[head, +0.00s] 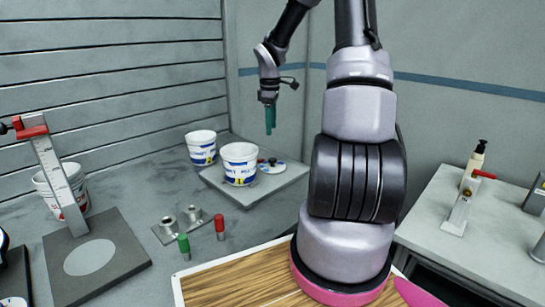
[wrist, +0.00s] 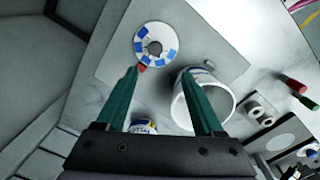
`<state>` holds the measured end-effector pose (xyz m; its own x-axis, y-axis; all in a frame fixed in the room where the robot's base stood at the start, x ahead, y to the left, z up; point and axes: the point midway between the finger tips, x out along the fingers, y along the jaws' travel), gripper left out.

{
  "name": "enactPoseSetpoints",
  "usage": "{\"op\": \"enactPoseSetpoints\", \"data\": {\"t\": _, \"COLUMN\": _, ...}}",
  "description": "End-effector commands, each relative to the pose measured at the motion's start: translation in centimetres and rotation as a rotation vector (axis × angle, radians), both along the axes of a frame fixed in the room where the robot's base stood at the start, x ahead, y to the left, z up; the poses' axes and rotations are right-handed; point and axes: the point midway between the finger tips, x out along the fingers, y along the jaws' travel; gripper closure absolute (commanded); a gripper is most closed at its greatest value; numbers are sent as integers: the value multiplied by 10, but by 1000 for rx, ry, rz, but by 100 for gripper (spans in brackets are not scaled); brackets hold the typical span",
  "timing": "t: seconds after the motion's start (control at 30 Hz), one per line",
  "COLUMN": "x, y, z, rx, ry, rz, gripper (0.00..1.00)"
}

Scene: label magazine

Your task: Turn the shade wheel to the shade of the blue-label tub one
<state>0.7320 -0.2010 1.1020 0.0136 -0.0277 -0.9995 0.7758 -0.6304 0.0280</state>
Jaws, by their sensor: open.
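The shade wheel (wrist: 166,36) is a white disc with several blue patches and a grey centre knob (wrist: 154,47). A red mark (wrist: 142,68) shows at its rim. In the head view the wheel (head: 272,168) lies on a grey board, partly behind a white tub (head: 239,165) with blue and yellow label markings. That tub also shows in the wrist view (wrist: 186,98), beside the right finger. A second similar tub (head: 202,149) stands behind it to the left. My gripper (head: 270,132) is open and empty, above and apart from the wheel; its teal fingers (wrist: 160,74) point towards it.
The grey board (head: 262,192) bears the wheel and front tub. A lever stand (head: 62,185) with a tub behind it is at left. Red (head: 219,227) and green (head: 184,246) pegs stand near a small plate.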

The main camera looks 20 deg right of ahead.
Motion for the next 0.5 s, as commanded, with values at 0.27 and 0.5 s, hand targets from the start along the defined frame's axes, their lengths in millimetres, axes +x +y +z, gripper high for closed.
{"op": "enactPoseSetpoints", "data": {"t": 0.27, "x": 11, "y": -10, "z": -27, "rx": 30, "ry": 16, "rz": 73, "gripper": 31}}
{"op": "enactPoseSetpoints", "data": {"t": 0.5, "x": 10, "y": -10, "z": -64, "rx": 29, "ry": 19, "rz": 74, "gripper": 31}}
